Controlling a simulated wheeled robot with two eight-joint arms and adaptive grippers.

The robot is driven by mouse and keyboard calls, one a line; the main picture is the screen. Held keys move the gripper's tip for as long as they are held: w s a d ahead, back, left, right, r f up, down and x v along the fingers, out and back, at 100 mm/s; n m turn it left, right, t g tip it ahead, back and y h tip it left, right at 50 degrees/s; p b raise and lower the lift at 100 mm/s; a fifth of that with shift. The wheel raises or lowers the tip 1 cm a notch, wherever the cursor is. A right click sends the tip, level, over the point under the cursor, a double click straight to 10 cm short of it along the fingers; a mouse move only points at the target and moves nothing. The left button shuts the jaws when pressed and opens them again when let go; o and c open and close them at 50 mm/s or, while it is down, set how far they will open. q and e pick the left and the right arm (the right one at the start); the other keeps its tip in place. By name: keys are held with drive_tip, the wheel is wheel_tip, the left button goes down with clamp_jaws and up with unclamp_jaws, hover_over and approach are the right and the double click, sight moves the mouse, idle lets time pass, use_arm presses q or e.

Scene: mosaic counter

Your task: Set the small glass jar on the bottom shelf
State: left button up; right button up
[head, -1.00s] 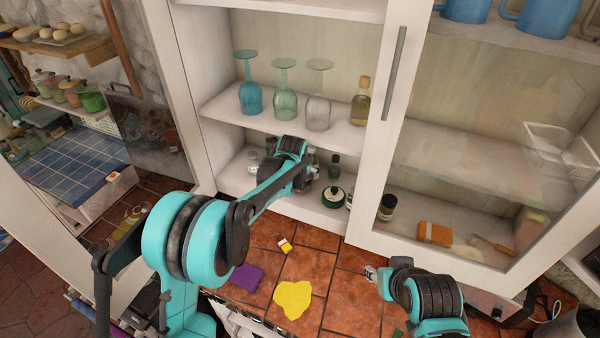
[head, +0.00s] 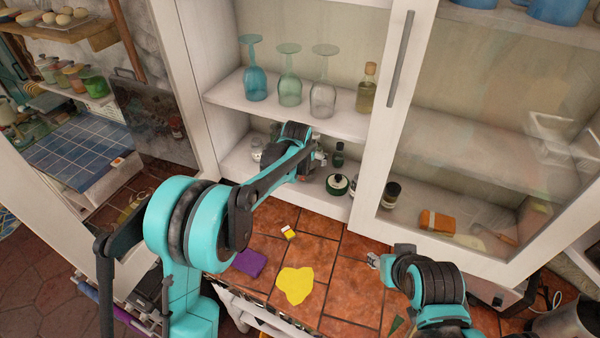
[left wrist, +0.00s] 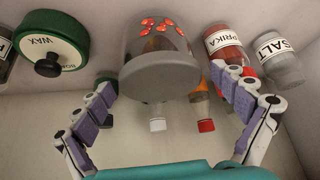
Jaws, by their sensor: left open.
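A small glass jar with a grey lid and red pieces inside (left wrist: 158,75) shows in the left wrist view, between the two fingers of my left gripper (left wrist: 163,85). The fingers are spread, one on each side of the jar, and do not look closed on it. In the head view my left gripper (head: 316,162) is inside the cabinet at the bottom shelf (head: 310,200), and its arm hides the jar. I cannot tell whether the jar's base touches the shelf. My right gripper (head: 374,260) is low over the tiled counter, too small to read.
A green wax tin (left wrist: 50,42), a paprika jar (left wrist: 228,48) and a salt jar (left wrist: 277,60) stand close around the jar. A dark bottle (head: 338,156) is beside my left gripper. Stemmed glasses (head: 289,90) stand on the shelf above. The glass door (head: 470,130) covers the right side.

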use_arm(q)
drive_tip(key=v, duration=0.3)
drive_tip(key=shift+s+r, duration=0.25)
drive_tip(key=s+a, duration=0.5)
drive_tip(key=s, duration=0.7)
drive_tip(key=s+a+n+b, duration=0.1)
drive_tip(key=s+a, duration=0.4)
drive_tip(key=s, duration=0.7)
drive_tip(key=s+a+r+b, duration=0.1)
drive_tip(key=s+a, duration=0.5)
drive_tip(key=s, duration=0.6)
drive_tip(key=shift+t+y, duration=0.3)
drive_tip(key=shift+y, duration=0.1)
drive_tip(key=shift+d, duration=0.1)
wheel_tip(320, 180, down, 27)
drive_tip(key=b, duration=2.6)
drive_tip(key=shift+r+b, duration=0.2)
drive_tip(key=shift+b, duration=0.2)
